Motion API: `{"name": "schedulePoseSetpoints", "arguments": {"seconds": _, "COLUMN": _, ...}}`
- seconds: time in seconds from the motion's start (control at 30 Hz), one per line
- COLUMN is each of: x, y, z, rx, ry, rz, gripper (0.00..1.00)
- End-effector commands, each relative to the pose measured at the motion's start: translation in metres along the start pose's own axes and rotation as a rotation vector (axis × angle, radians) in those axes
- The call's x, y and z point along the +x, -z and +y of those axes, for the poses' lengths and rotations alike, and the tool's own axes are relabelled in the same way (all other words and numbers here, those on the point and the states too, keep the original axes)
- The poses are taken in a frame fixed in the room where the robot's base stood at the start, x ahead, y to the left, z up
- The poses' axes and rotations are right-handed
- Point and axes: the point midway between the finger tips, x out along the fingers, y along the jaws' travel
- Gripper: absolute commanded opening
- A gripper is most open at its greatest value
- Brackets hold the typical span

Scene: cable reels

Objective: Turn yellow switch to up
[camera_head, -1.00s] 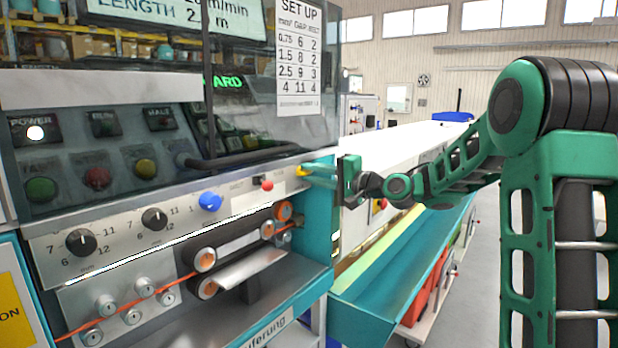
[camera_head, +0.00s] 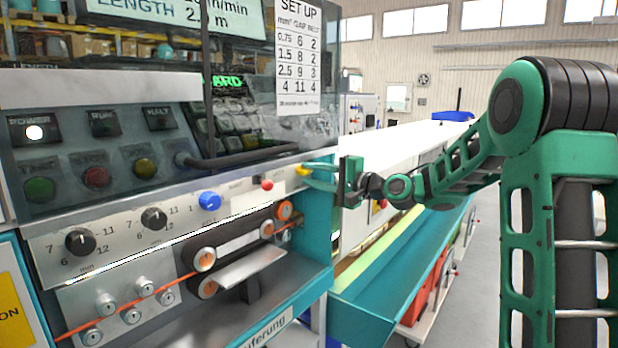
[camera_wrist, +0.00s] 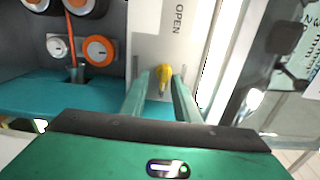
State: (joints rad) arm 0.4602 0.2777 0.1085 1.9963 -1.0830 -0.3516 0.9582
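The yellow switch (camera_head: 301,170) sits at the right end of the machine's control strip, beside the red knob. It also shows in the wrist view (camera_wrist: 165,76), on a pale panel marked OPEN. My gripper (camera_head: 308,176) reaches in from the right, close to the switch. In the wrist view my gripper (camera_wrist: 161,86) is open, with one green finger on each side of the switch and a gap to each. I cannot tell how far the fingertips reach along the switch.
A red knob (camera_head: 267,184), a blue knob (camera_head: 209,201) and black dials (camera_head: 153,218) line the strip to the left. Orange-centred rollers (camera_head: 205,259) sit below. A black handle bar (camera_head: 245,159) runs above. A teal trough (camera_head: 375,305) lies below my arm.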

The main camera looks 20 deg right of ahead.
Motion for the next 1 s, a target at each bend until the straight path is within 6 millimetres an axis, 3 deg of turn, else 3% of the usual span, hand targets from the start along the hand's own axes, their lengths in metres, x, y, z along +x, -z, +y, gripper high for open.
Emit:
{"name": "schedulePoseSetpoints", "arguments": {"seconds": 0.33, "x": -0.008, "y": -0.002, "z": -0.003, "rx": -0.002, "ry": 0.005, "rz": -0.002, "gripper": 0.28}}
{"name": "schedulePoseSetpoints", "arguments": {"seconds": 0.8, "x": -0.088, "y": -0.001, "z": -0.001, "rx": -0.001, "ry": 0.002, "rz": 0.000, "gripper": 0.28}}
{"name": "schedulePoseSetpoints", "arguments": {"seconds": 1.0, "x": -0.105, "y": -0.001, "z": 0.000, "rx": 0.000, "ry": 0.002, "rz": -0.002, "gripper": 0.28}}
